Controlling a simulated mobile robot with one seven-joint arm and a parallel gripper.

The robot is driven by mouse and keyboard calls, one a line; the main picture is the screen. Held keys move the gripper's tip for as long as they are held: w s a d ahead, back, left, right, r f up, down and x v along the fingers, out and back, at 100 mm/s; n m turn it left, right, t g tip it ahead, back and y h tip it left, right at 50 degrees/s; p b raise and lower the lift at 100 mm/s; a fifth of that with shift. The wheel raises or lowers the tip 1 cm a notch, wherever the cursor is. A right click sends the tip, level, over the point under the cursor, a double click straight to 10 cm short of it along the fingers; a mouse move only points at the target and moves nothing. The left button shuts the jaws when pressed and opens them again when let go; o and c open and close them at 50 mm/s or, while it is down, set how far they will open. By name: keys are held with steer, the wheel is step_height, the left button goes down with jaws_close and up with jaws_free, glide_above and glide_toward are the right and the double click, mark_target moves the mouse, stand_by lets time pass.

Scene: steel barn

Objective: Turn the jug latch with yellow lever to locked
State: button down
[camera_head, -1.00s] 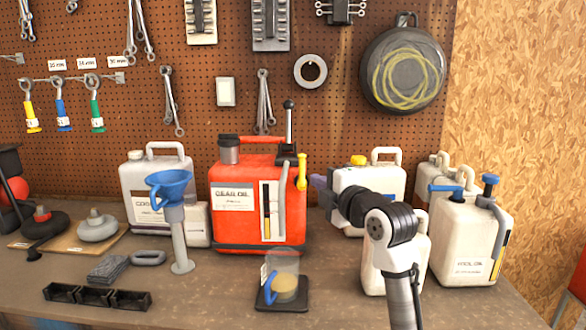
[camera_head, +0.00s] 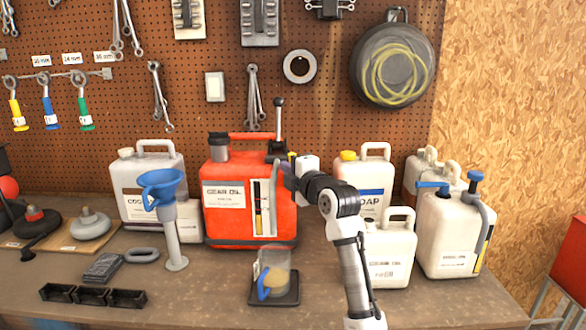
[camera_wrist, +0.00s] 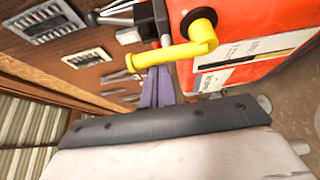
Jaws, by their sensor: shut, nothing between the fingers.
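The red gear oil jug (camera_head: 225,222) stands upright on the bench against the pegboard. Its yellow lever (camera_wrist: 178,52) shows in the wrist view, reaching from a dark round pivot (camera_wrist: 199,23) toward the left. In the head view only a small yellow bit (camera_head: 292,156) shows; my arm hides the rest. My gripper (camera_wrist: 157,72) is shut and empty, its purple fingers right at the lever near its free end. I cannot tell whether they touch it. In the head view my gripper (camera_head: 284,172) is at the jug's upper right edge.
A clear measuring cup (camera_head: 275,270) on a dark base stands in front of the jug. White jugs (camera_head: 385,255) stand right of my arm. A blue funnel (camera_head: 164,188) stands left. The bench front is mostly clear.

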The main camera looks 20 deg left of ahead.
steer(key=shift+w+d+m+t+b, duration=0.1)
steer(key=shift+d+m+t+b, duration=0.3)
steer(key=shift+m+b, duration=0.6)
steer(key=d+f+m+t+h+b, duration=0.2)
steer(key=m+t+b, duration=0.1)
steer(key=m, duration=0.7)
steer(key=w+d+f+m+t+h+b, duration=0.1)
steer(key=d+f+m+t+h+b, duration=0.1)
steer(key=m+t, duration=0.4)
steer(key=d+m+h+b, duration=0.1)
steer(key=m+b, duration=0.1)
steer(key=m, duration=0.2)
steer(key=shift+w+d+f+m+t, duration=0.2)
steer(key=shift+w+f+m+t, duration=0.1)
steer(key=shift+f, duration=0.1)
stand_by(0.4)
